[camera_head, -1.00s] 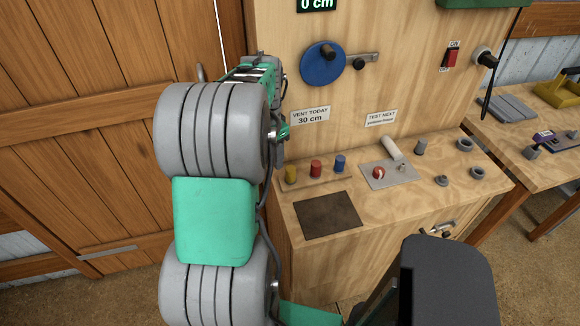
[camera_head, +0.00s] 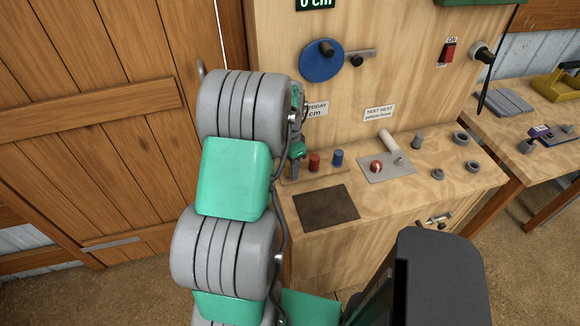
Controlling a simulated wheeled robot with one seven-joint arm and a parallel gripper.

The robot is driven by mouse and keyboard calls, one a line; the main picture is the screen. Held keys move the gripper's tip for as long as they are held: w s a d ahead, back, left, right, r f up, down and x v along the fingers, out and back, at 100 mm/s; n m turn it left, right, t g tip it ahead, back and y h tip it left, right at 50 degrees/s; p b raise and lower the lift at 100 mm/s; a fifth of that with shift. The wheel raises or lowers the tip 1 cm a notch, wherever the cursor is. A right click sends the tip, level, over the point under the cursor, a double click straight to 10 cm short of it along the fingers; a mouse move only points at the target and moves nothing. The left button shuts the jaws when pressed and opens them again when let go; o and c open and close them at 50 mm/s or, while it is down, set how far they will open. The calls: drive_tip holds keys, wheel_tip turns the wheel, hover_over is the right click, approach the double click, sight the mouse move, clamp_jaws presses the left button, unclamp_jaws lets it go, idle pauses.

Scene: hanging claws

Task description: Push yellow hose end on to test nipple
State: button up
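Coloured hose ends stand in a row on the workbench; the red one (camera_head: 314,162) and the blue one (camera_head: 338,158) show. The yellow end's place at the row's left is covered by my arm and gripper. My gripper (camera_head: 293,170) points down there, mostly hidden behind my own arm; I cannot tell whether its fingers are apart or closed on the yellow end. A grey plate (camera_head: 375,174) lies to the right, bearing a red round part (camera_head: 376,166) and a small metal stub (camera_head: 399,160), which looks like the test nipple.
A dark mat (camera_head: 326,208) lies in front of the row. A pale cylinder (camera_head: 389,140) lies behind the plate; grey rings (camera_head: 461,138) and posts stand to its right. The upright back panel carries a blue disc (camera_head: 321,60) and a red switch (camera_head: 449,52).

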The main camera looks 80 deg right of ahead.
clamp_jaws()
idle(0.5)
drive_tip(key=shift+r+b, duration=0.35)
drive_tip(key=shift+r, duration=0.2)
drive_tip(key=s+a+r+b, duration=0.4)
drive_tip(key=s+r, duration=0.8)
drive_tip(key=s, duration=0.1)
drive_tip(key=shift+s, duration=0.25)
drive_tip(key=shift+c, duration=1.8)
unclamp_jaws()
clamp_jaws()
